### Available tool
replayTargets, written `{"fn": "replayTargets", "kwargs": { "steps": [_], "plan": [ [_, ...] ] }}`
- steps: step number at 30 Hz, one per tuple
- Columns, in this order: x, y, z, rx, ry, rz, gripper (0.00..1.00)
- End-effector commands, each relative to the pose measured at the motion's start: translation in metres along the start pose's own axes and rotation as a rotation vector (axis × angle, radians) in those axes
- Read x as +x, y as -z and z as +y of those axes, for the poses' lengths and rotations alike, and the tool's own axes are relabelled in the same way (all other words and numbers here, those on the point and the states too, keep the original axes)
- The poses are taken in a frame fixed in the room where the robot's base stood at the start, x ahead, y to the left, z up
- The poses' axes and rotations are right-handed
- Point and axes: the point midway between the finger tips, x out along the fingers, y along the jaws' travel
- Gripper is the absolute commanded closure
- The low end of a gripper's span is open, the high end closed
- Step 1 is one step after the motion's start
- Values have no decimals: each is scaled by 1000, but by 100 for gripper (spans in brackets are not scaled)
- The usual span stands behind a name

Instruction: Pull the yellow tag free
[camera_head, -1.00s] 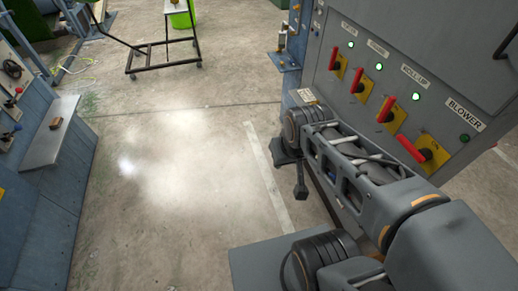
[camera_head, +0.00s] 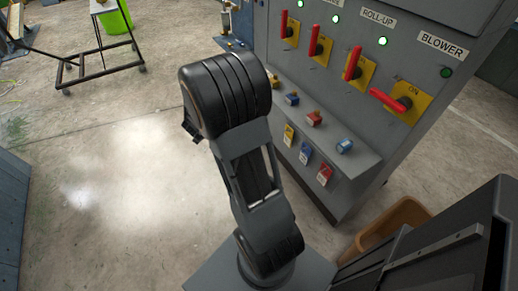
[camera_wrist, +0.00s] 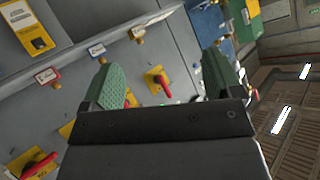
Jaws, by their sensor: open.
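The yellow tag (camera_head: 289,134) hangs on the grey front below the console's ledge, as the first of three tags in a row. A blue tag (camera_head: 305,153) and a red tag (camera_head: 324,174) hang to its right. In the head view my gripper is hidden behind my arm, which stands left of the tags. In the wrist view my gripper (camera_wrist: 160,65) is open, with its two green fingers wide apart and nothing between them.
The console has red-handled switches, including the BLOWER switch (camera_head: 398,101), above a ledge with small coloured blocks. A brown bin (camera_head: 400,215) stands at its foot. A wheeled frame (camera_head: 100,60) stands at the back left. The floor between is clear.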

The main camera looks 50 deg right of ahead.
Motion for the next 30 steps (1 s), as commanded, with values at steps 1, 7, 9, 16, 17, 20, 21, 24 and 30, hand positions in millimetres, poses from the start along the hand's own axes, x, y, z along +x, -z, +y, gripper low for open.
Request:
{"fn": "replayTargets", "kwargs": {
  "steps": [1,7,9,16,17,20,21,24,30],
  "plan": [
    [25,-15,31,15,-117,55,15],
    [55,-32,118,29,-500,227,15],
    [56,-36,138,23,-593,264,15],
    [60,-40,173,6,-744,316,15],
    [62,-40,176,6,-748,318,15],
    [72,-36,186,7,-753,319,15],
    [77,-34,191,6,-753,320,15],
    [90,-29,204,7,-752,319,15],
    [115,-18,228,7,-750,319,15]
  ]
}}
